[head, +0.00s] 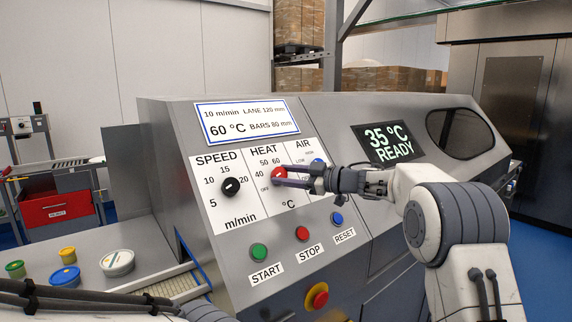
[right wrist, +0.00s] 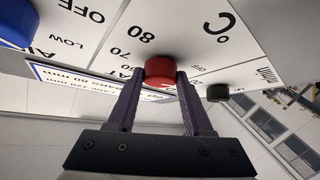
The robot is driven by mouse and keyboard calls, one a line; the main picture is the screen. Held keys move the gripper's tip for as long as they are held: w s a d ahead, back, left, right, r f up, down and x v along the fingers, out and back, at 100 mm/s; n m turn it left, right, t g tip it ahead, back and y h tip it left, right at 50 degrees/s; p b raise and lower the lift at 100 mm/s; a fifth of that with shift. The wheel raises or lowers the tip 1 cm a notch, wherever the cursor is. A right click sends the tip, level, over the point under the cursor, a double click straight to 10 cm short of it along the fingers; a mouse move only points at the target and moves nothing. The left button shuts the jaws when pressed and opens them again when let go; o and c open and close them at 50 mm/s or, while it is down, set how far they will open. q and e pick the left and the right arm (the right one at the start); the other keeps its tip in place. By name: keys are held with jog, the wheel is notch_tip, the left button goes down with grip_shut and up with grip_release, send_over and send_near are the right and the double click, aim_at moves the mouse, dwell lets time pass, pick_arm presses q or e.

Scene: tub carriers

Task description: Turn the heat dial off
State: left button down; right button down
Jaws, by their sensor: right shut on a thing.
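The red heat dial (head: 278,174) is on the slanted machine panel, under the word HEAT, with OFF, 40, 50 and 60 printed around it. In the right wrist view the same red dial (right wrist: 160,69) sits between my two fingertips. My right gripper (head: 284,178) reaches in from the right and is shut on the dial. The fingers cover part of the dial and its scale, so I cannot tell its setting. My left gripper is out of view; only part of that arm shows at the bottom left.
The black speed dial (head: 231,187) is left of the heat dial, and the blue air dial (head: 318,163) is close to its right. Green start (head: 259,252), red stop (head: 302,233) and blue reset (head: 337,218) buttons lie below. The display (head: 388,143) reads 35 °C READY.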

dwell(0.5)
jog(key=shift+c, duration=1.5)
grip_release()
jog(key=b+v, duration=0.2)
jog(key=v, duration=0.8)
jog(key=shift+d+b, duration=0.3)
jog(key=shift+b, duration=0.1)
